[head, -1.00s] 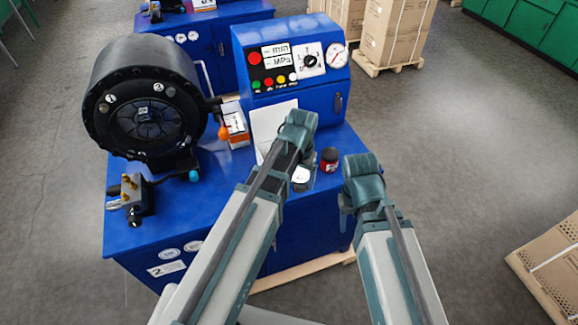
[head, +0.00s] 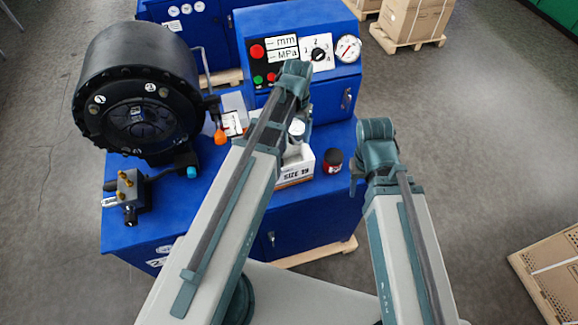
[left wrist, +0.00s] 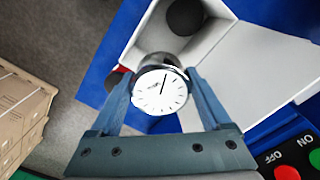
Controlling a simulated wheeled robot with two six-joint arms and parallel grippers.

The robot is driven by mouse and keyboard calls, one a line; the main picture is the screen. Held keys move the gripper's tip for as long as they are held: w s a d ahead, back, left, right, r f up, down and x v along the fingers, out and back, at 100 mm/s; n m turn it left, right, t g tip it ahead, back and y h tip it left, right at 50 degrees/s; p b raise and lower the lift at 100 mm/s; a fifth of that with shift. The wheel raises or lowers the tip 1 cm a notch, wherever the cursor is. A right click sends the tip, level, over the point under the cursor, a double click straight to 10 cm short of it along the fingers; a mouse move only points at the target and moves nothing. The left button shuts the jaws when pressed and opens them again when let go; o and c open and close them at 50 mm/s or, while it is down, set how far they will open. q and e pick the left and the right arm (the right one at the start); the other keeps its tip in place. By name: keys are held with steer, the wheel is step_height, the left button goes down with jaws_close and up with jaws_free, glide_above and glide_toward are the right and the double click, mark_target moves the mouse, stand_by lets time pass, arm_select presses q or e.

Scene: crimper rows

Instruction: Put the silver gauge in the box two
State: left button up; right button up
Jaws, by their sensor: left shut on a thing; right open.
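The silver gauge (head: 297,127), a round white dial with a silver rim, is held by my left gripper. In the left wrist view the gauge (left wrist: 160,91) sits between the two fingers of my left gripper (left wrist: 163,92), dial towards the camera. An open white box (head: 296,173) marked SIZE 19 stands on the blue bench below the gauge. In the left wrist view the box (left wrist: 212,45) lies beyond the gauge, its flap open and a dark round thing (left wrist: 184,16) inside. My right gripper (head: 354,176) is open, right of the bench, its fingers mostly hidden.
A black and red jar (head: 333,161) stands just right of the box. A large black crimper head (head: 138,90) and a brass-fitted valve (head: 127,192) are at left. The blue control panel (head: 305,50) rises behind the box. Cartons on pallets stand further off.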

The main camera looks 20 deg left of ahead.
mark_target(296, 143)
arm_select(q)
step_height(296, 143, down, 18)
steer(key=b, duration=1.7)
steer(key=shift+b, duration=0.35)
steer(key=shift+f, duration=0.15)
steer(key=o, duration=1.4)
step_height(296, 143, up, 12)
steer(key=p, duration=1.2)
steer(key=shift+r, duration=0.25)
